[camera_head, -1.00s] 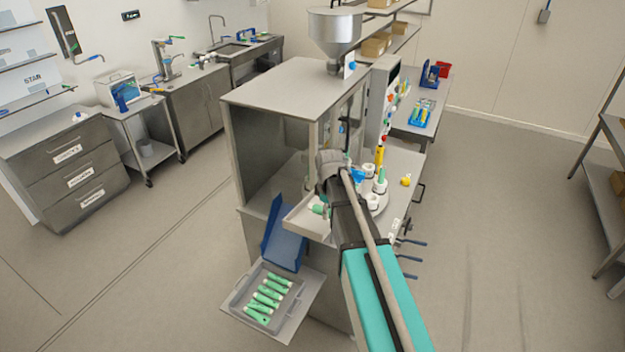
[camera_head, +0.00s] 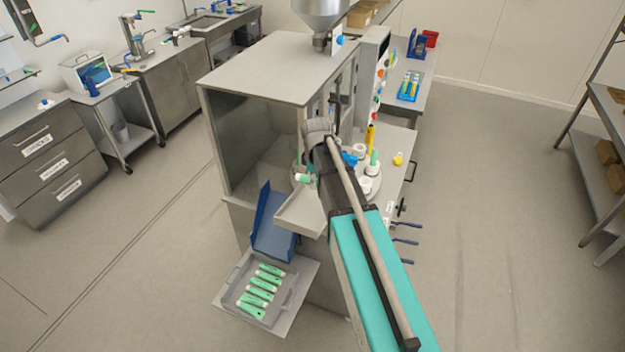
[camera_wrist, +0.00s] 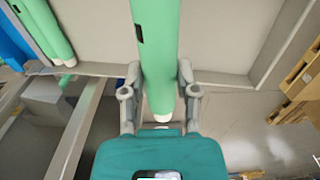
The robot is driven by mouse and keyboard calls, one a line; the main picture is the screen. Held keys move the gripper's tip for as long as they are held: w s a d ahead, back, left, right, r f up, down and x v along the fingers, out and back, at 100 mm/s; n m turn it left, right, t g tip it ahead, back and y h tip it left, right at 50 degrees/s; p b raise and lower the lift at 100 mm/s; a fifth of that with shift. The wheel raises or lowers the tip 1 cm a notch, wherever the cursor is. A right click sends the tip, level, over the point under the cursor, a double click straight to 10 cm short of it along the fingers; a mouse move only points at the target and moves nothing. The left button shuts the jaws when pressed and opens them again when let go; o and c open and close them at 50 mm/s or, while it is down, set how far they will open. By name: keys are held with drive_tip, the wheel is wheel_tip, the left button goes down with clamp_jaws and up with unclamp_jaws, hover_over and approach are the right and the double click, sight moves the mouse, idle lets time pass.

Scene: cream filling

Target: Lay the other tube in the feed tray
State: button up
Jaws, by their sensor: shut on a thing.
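My gripper (camera_wrist: 160,78) is shut on a green tube (camera_wrist: 155,35) with a white end, seen close up in the wrist view. Behind the held tube is a pale grey surface with a raised rim, which looks like the feed tray (camera_wrist: 225,35). More green tube (camera_wrist: 42,32) shows at the upper left there, apart from the held one. In the head view the feed tray (camera_head: 300,212) juts from the front of the machine. A green piece with a white end (camera_head: 303,177) shows just above it, beside my arm; I cannot tell which tube it is. My arm hides the fingers there.
A blue chute (camera_head: 268,228) slopes beside the feed tray, above a grey bin (camera_head: 243,312) with several green tubes. A round holder (camera_head: 367,190) with white cups is right of my arm. The machine's cabinet (camera_head: 265,75) stands behind. Open floor lies to the right.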

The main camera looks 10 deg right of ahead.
sight(315, 203)
drive_tip(key=shift+w+a+f, duration=0.1)
drive_tip(key=shift+a, duration=0.05)
drive_tip(key=shift+f, duration=0.15)
drive_tip(key=shift+f+b, duration=3.5)
drive_tip(key=shift+b, duration=0.25)
drive_tip(key=shift+f+b, duration=0.5)
drive_tip(key=o, duration=0.8)
drive_tip(key=shift+r, duration=0.2)
drive_tip(key=shift+r+p, duration=4.35)
drive_tip(key=shift+p, duration=0.2)
